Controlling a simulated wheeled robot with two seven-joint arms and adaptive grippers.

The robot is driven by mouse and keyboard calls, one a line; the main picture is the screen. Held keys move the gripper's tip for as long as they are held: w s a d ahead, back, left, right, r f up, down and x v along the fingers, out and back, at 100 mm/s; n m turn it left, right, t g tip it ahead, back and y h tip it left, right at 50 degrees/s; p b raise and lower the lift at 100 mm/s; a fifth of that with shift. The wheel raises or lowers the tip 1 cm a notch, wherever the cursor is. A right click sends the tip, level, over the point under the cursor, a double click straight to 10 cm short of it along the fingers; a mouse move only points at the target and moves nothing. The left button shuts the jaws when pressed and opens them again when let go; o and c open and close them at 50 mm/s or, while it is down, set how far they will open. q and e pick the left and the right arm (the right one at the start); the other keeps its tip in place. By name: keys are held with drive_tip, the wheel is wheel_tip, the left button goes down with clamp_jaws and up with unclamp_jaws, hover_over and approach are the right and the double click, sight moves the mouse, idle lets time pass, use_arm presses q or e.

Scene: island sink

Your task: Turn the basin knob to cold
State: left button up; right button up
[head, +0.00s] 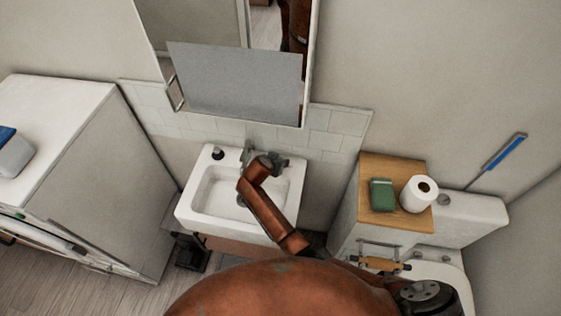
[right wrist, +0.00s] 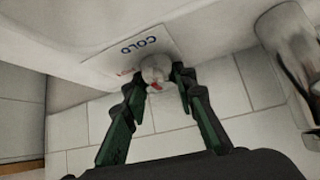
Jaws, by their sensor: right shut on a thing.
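The basin knob (right wrist: 152,68) is a small pale round knob with a red mark on its lower side, in the right wrist view. Behind it is a white plate (right wrist: 112,62) that reads COLD upside down, with a bit of red lettering beside the knob. My right gripper (right wrist: 155,80) has its dark green fingers on either side of the knob, shut on it. In the head view my right gripper (head: 264,160) is at the back of the white basin (head: 186,207) and hides the knob. My left gripper is not in view.
A shiny metal fitting (right wrist: 290,45) stands to the right in the wrist view. In the head view a mirror (head: 235,85) hangs above the basin. A wooden-topped cabinet (head: 395,165) to the right bears a green box (head: 381,195) and a toilet roll (head: 418,195). A white cabinet (head: 60,110) stands left.

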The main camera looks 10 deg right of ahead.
drive_tip(key=o, duration=1.2)
